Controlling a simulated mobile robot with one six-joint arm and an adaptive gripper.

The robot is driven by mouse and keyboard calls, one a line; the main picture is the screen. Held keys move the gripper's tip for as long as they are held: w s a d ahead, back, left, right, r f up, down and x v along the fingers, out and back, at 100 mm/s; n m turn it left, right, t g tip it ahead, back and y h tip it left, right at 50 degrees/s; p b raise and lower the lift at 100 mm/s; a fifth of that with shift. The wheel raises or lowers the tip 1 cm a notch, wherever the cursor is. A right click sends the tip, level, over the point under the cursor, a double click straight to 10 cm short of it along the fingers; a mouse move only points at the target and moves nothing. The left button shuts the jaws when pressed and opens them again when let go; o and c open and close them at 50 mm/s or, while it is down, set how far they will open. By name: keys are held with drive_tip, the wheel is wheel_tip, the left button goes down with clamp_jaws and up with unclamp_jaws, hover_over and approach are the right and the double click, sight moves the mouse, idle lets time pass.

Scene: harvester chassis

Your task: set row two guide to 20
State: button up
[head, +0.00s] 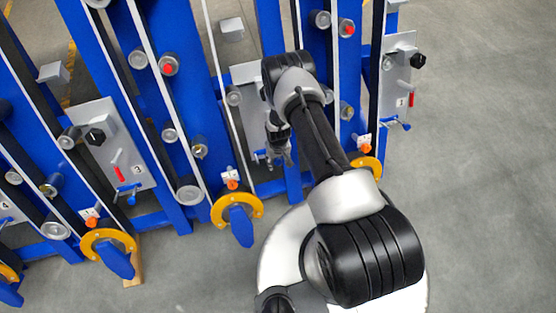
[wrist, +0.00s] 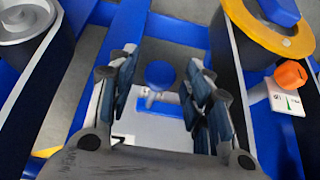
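My gripper (head: 279,150) is in front of the grey panel (head: 243,76) between panels 3 and 1, which my arm partly covers; its number is hidden. In the wrist view my gripper (wrist: 164,95) is open, its dark finger pads apart. A blue round knob (wrist: 160,73) shows between the fingers, above a blue bar and a pale plate (wrist: 155,130). I cannot tell whether the fingers touch it. An orange knob (wrist: 290,74) sits right of the gripper, by a white plate with a green mark (wrist: 285,100). No reading of 20 is legible.
Blue uprights with dark belts stand in rows. Panel 3 (head: 118,150) is at left and panel 1 (head: 397,80) at right, each with a black knob, red lever and blue lever. Yellow rings (head: 237,212) jut out low in front. Grey floor (head: 480,180) is clear at right.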

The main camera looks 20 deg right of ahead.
clamp_jaws()
idle(0.3)
